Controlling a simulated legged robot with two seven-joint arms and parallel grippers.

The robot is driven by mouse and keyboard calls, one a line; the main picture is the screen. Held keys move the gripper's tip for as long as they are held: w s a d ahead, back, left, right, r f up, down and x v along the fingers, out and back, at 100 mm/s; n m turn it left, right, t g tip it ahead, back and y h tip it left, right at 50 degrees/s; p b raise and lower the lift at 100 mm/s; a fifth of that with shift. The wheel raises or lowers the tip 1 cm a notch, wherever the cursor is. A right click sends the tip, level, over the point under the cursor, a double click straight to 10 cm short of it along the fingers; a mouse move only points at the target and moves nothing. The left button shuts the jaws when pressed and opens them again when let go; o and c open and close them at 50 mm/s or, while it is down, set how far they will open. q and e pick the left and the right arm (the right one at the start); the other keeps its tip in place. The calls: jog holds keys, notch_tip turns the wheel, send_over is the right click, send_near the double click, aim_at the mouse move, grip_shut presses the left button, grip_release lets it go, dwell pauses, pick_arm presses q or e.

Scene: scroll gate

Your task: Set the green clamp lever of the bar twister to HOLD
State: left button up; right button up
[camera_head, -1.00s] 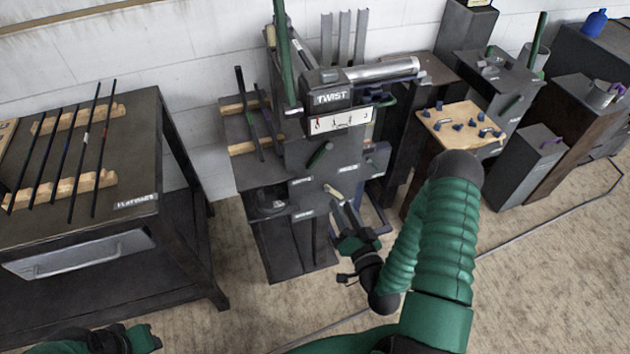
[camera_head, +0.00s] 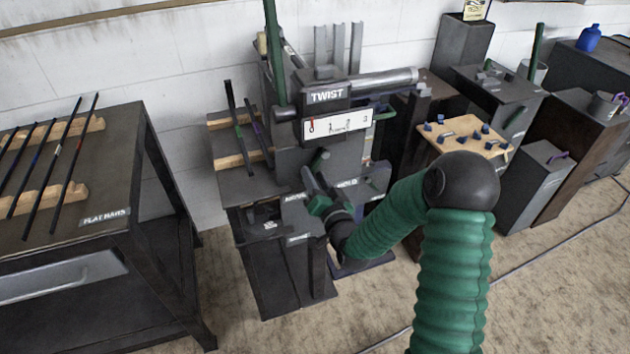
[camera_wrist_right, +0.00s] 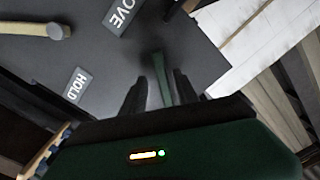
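The bar twister (camera_head: 327,97) stands ahead with a TWIST label. The fingers are open around the lever; contact is not clear. My left gripper is not in view.
A tan handle (camera_wrist_right: 38,30) sticks out of the panel at the wrist view's upper left. A table with dark bars (camera_head: 110,180) stands at the left. A wooden board with blue pieces (camera_head: 465,137) is at the right.

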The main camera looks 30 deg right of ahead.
jog(key=shift+w+a+r, duration=0.15)
jog(key=shift+w+a, duration=0.1)
jog(key=shift+a, duration=0.1)
jog(key=shift+d, duration=0.35)
grip_shut()
jog(key=shift+a, duration=0.1)
jog(key=shift+s+f, duration=0.1)
jog(key=shift+f, duration=0.15)
dwell(0.5)
